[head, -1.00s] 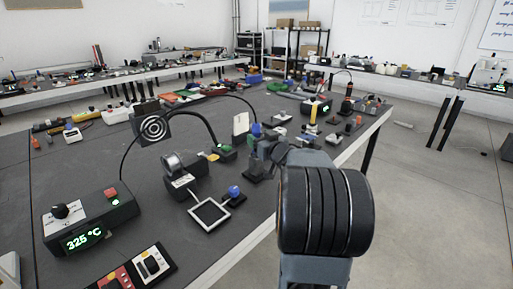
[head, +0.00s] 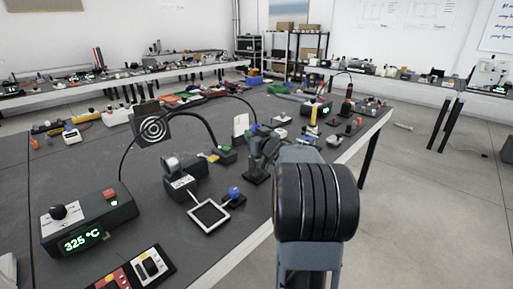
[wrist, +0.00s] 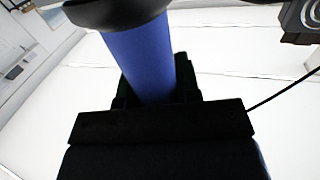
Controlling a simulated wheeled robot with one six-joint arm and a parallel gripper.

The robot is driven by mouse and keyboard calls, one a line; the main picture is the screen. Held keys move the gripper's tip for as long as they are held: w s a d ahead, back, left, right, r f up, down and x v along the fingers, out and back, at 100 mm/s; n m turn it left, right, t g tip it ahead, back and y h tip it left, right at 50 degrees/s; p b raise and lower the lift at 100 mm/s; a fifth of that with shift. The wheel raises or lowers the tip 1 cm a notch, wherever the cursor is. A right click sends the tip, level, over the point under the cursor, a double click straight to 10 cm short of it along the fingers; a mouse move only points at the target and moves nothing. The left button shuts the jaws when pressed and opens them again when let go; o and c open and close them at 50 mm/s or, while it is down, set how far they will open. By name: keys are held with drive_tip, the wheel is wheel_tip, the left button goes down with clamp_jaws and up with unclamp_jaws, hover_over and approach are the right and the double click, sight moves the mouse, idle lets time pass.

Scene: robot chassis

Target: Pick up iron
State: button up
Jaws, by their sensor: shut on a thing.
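The iron shows in the wrist view as a thick blue handle (wrist: 142,58) with a wide black collar at its upper end. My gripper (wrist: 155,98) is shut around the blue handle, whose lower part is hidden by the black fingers. In the head view my gripper (head: 261,143) is over the dark bench near its right edge, largely covered by my own arm. The iron can hardly be made out there; a small blue patch shows beside the gripper. A dark stand (head: 256,173) is just below the gripper.
A soldering station (head: 90,220) reading 325 °C stands at the front left of the bench (head: 75,165). Open floor lies right.

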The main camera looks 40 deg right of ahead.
drive_tip(key=shift+c, duration=1.3)
wheel_tip(320, 180, up, 10)
drive_tip(key=p, duration=0.4)
drive_tip(key=shift+r+p, duration=0.1)
drive_tip(key=shift+p, duration=0.45)
